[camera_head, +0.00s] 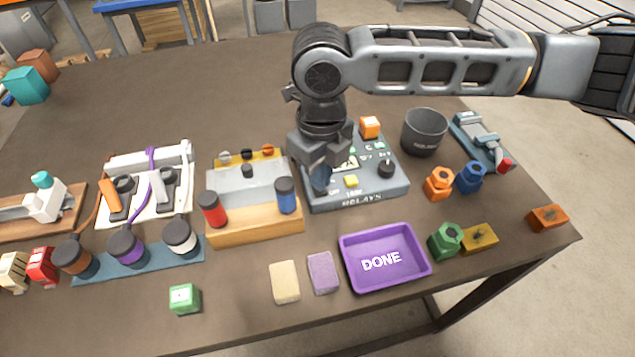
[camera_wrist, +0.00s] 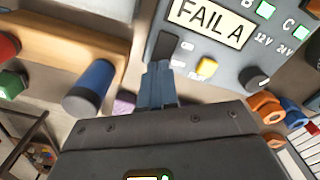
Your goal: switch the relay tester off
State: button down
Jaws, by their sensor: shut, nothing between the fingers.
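The relay tester (camera_head: 365,198) is a blue-grey box marked RELAYS near the table's middle. In the wrist view its panel (camera_wrist: 222,85) has a display (camera_wrist: 210,20) reading FAIL A, a yellow button (camera_wrist: 206,67), a dark knob (camera_wrist: 253,78) and lit green squares by B and C. A dark slot-like part (camera_wrist: 166,45), perhaps the switch, shows beside two small white labels too blurred to read. My gripper (camera_head: 320,185) points down over the tester's left side. Its fingers (camera_wrist: 157,72) are together and empty, close to the dark part; I cannot tell whether they touch it.
A wooden-based box with red and blue cylinders (camera_head: 287,195) stands close on the left. An orange cube (camera_head: 370,127) sits at the tester's back. A dark cup (camera_head: 424,132) stands behind right, a purple DONE tray (camera_head: 350,274) in front. Orange and blue nuts (camera_head: 470,177) lie right.

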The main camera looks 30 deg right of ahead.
jog(key=shift+f+b, duration=0.5)
jog(key=shift+f, duration=0.25)
dwell(0.3)
jog(key=shift+r+p, duration=2.7)
jog(key=shift+r, duration=0.85)
